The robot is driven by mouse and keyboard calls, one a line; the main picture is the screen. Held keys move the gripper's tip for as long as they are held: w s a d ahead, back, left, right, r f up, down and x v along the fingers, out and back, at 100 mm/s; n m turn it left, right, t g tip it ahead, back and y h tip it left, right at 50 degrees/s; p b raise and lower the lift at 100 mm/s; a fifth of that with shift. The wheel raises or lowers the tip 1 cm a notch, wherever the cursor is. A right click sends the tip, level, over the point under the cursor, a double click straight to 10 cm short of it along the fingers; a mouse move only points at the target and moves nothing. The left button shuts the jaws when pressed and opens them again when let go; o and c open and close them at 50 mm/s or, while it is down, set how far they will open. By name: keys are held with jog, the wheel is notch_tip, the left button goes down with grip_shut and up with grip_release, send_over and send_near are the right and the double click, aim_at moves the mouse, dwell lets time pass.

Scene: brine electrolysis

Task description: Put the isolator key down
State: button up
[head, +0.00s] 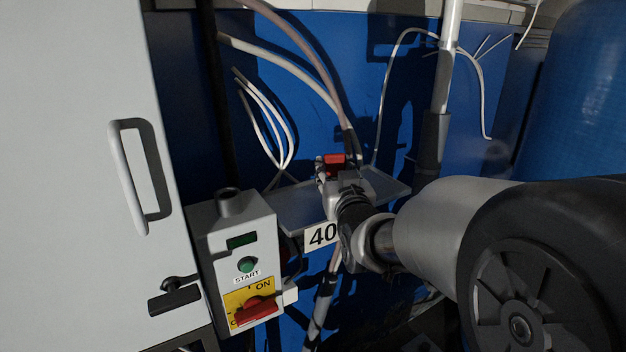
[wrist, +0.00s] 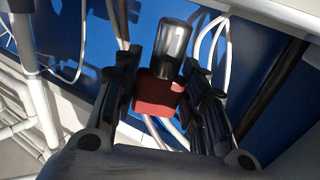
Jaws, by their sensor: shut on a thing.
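The isolator key (wrist: 160,98) has a red block-shaped head and a metallic cylindrical shank. In the wrist view it sits between the two fingers of my gripper (wrist: 166,92), which is shut on it. In the head view the red head of the key (head: 334,160) shows just beyond my gripper (head: 332,172). My gripper is over a small grey tray-like shelf (head: 385,184) marked 40. I cannot tell whether the key touches the shelf. The key's lower part is hidden in the head view.
A control box (head: 238,240) with a green START button and a red ON switch (head: 256,309) stands left of the shelf. A grey cabinet door with a handle (head: 130,175) is further left. Cables (head: 285,60) hang behind, and a pipe (head: 446,75) rises to the right.

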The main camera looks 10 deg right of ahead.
jog(key=shift+f, duration=1.3)
jog(key=shift+f+b, duration=0.15)
jog(key=shift+b, duration=0.25)
jog(key=o, duration=1.2)
